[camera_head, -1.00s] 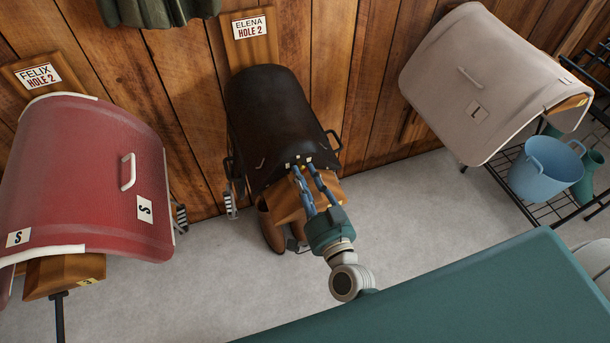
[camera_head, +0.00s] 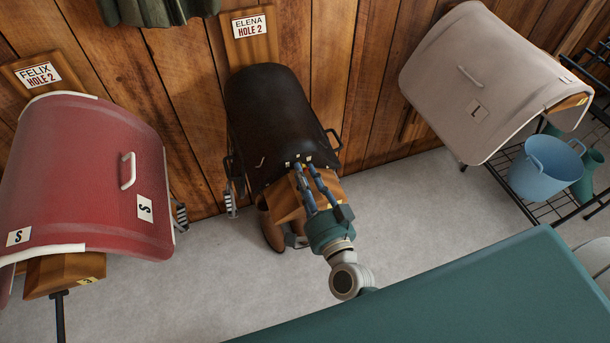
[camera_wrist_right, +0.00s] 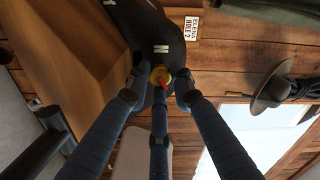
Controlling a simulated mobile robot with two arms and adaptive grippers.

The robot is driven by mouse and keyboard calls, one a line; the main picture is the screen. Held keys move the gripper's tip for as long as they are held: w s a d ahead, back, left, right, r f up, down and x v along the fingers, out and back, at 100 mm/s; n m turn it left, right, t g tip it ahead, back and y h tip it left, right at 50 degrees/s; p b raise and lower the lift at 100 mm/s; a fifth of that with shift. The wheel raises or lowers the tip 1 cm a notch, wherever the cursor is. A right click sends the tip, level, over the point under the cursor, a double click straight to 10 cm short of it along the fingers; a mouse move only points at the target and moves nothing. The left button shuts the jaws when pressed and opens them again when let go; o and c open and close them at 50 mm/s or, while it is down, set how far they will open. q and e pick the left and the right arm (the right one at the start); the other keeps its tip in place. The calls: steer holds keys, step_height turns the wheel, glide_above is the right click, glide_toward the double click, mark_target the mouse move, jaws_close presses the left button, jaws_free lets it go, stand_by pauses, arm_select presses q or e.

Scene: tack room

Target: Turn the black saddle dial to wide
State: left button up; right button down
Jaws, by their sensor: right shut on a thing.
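The black saddle (camera_head: 270,110) sits on a wooden rack below the ELENA sign (camera_head: 250,26). Small pale labels line its near edge. In the right wrist view, a brass dial with a red pointer (camera_wrist_right: 161,77) is on the saddle's edge, near a white label (camera_wrist_right: 161,48) whose letter I cannot read for sure. My right gripper (camera_head: 307,168) reaches the saddle's near edge, its blue fingers shut on the dial. In the wrist view the right gripper (camera_wrist_right: 160,88) has its fingers around the dial. The fingers partly hide the dial. My left gripper is not in view.
A red saddle (camera_head: 85,180) stands at left and a beige saddle (camera_head: 450,70) at right. A blue bucket (camera_head: 540,170) is on a black wire rack. Brown boots (camera_head: 270,230) are below the black saddle. A green surface (camera_head: 450,290) fills the lower right.

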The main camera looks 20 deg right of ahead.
steer(key=shift+f, duration=0.1)
steer(key=c, duration=1.8)
jaws_free()
steer(key=s, duration=1.2)
steer(key=shift+d, duration=0.2)
